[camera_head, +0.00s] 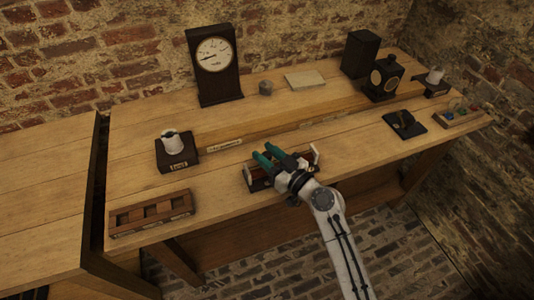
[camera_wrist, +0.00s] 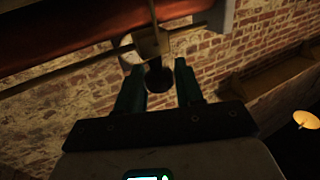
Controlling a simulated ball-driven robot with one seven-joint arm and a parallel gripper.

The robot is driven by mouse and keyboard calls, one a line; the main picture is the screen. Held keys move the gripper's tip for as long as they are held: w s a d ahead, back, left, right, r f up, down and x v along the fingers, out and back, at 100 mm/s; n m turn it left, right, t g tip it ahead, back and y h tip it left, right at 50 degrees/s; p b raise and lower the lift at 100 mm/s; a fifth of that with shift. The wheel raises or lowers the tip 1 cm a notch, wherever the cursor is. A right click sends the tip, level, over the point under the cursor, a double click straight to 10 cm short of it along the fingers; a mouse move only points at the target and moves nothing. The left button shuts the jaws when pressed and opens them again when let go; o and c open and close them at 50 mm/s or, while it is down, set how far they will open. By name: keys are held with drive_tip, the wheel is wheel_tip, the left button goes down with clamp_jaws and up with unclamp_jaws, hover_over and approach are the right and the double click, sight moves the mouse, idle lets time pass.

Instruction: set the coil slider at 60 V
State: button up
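The coil device (camera_head: 256,181) sits near the table's front edge, partly hidden behind my gripper and arm. In the wrist view its reddish coil (camera_wrist: 70,35) runs across the top, with a thin rod below it. A pale slider block (camera_wrist: 150,43) sits on the rod, with a dark round knob (camera_wrist: 158,76) projecting from it. My gripper (camera_head: 267,153) has green fingers over the coil device. In the wrist view my gripper (camera_wrist: 155,66) is open, its fingers on either side of the knob with visible gaps. The dial meter (camera_head: 214,54) stands at the back; its reading is too small to tell.
A slotted wooden rack (camera_head: 151,214) lies left of the coil. A white jar on a dark base (camera_head: 175,152) stands behind it. A dark switch base (camera_head: 405,125) and a small terminal board (camera_head: 460,116) lie right. The tabletop between is mostly clear.

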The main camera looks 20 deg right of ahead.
drive_tip(key=shift+r, duration=0.1)
clamp_jaws()
drive_tip(key=shift+w+d+b, duration=0.1)
drive_tip(key=shift+d+b, duration=0.4)
drive_tip(key=shift+b, duration=0.05)
drive_tip(key=b, duration=0.9)
hover_over(307, 154)
drive_tip(key=a, duration=0.1)
drive_tip(key=shift+d+r, duration=0.3)
drive_tip(key=shift+d, duration=0.15)
drive_tip(key=shift+o, duration=1)
unclamp_jaws()
drive_tip(key=shift+d, duration=0.15)
drive_tip(key=shift+o, duration=0.5)
drive_tip(key=shift+f, duration=0.15)
